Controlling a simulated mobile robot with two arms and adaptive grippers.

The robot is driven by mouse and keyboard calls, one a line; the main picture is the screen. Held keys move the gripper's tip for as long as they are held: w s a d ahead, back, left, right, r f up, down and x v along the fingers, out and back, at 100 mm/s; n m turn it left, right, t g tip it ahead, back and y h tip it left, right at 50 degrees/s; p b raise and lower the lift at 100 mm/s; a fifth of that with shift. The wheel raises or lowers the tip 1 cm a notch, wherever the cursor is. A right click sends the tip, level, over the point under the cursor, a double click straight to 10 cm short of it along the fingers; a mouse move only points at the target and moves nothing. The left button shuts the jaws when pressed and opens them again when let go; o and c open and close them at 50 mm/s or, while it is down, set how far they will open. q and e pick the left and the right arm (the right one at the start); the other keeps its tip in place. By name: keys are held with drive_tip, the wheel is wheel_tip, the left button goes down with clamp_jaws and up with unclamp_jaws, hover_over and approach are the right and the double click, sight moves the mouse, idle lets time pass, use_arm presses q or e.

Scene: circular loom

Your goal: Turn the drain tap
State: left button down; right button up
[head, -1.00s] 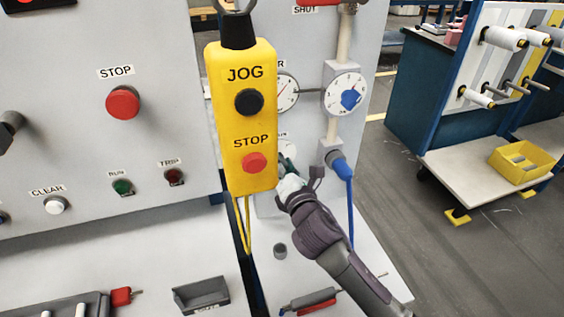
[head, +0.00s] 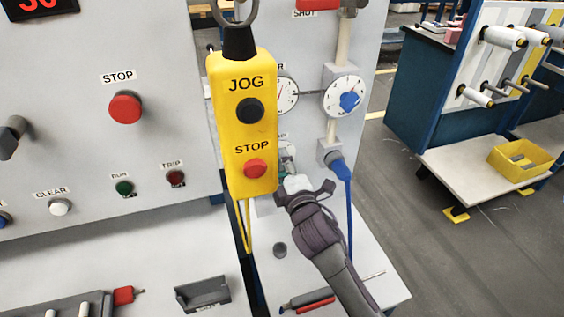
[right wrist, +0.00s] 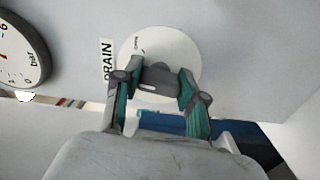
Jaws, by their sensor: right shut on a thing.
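The drain tap shows in the right wrist view as a dark grey handle (right wrist: 158,77) on a round white plate (right wrist: 172,45), beside a DRAIN label (right wrist: 107,60) that reads sideways. My right gripper (right wrist: 155,88) has its two green-lined fingers on either side of the handle and is shut on it. In the head view my right gripper (head: 289,178) reaches the panel just right of the yellow pendant, which partly hides the tap area. My left gripper is in neither view.
A yellow JOG/STOP pendant (head: 242,130) hangs close to my right gripper. A pressure gauge (right wrist: 18,52) sits left of the tap. Open floor lies right of the panel.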

drive_tip(key=m, duration=0.3)
drive_tip(key=shift+f+m+p, duration=0.1)
drive_tip(key=shift+m+p, duration=0.2)
drive_tip(key=shift+m, duration=0.1)
drive_tip(key=shift+m+p, duration=0.4)
drive_tip(key=shift+m, duration=1.4)
drive_tip(key=shift+f, duration=0.1)
drive_tip(key=o, duration=1.2)
drive_tip(key=shift+c, duration=0.2)
drive_tip(key=v, duration=1.2)
